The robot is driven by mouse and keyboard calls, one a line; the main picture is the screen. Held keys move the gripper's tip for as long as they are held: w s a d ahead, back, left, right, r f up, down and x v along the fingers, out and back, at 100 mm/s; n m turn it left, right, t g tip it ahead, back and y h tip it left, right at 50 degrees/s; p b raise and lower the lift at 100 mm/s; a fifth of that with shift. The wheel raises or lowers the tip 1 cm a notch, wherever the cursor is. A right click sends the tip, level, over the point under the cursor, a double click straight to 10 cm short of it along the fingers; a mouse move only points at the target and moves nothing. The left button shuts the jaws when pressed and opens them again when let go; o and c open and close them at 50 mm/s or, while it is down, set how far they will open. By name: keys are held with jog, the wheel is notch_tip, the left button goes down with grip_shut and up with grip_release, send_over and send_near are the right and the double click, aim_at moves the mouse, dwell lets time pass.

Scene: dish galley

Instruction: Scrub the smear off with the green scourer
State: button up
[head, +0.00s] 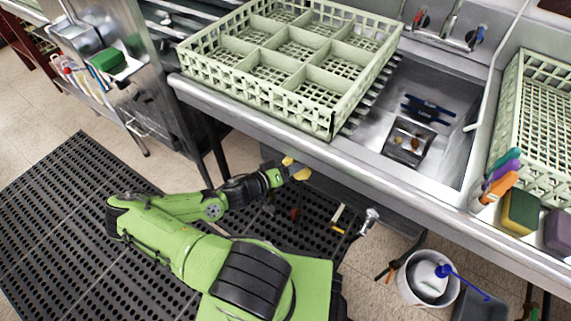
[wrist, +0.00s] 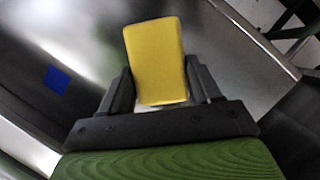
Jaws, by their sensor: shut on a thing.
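My gripper (head: 292,171) is low in front of the sink counter, below the rack. It is shut on a yellow block (wrist: 155,60), likely a sponge, which stands up between the two fingers in the wrist view. Only yellow faces of it show; I see no green on it. A green block (head: 108,60), which may be the green scourer, lies on the steel shelf at the upper left. A yellow and dark green sponge (head: 519,212) sits at the counter's right front. I cannot make out a smear for certain. A blue square patch (wrist: 56,80) shows on steel in the wrist view.
A pale green dish rack (head: 333,122) covers the counter's left. The sink (head: 455,141) holds dark blue items and a strainer with brownish bits. Pens and a purple block (head: 558,232) are at the right. A white bucket (head: 405,285) with a blue-handled brush stands on the floor.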

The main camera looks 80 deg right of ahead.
aim_at(300, 173)
jog(key=s, duration=0.1)
jog(key=s+a, duration=0.1)
jog(key=s, duration=0.1)
jog(key=shift+a, duration=0.25)
jog(key=shift+d+r+p, duration=0.15)
jog(key=shift+r+p, duration=0.5)
jog(key=shift+r, duration=0.25)
jog(key=shift+w+d+r+b, duration=0.65)
jog(key=shift+w+d+b, duration=1.1)
jog(key=shift+w, duration=3.6)
jog(key=s+a, duration=0.4)
jog(key=s, duration=0.6)
jog(key=shift+s+b, duration=0.4)
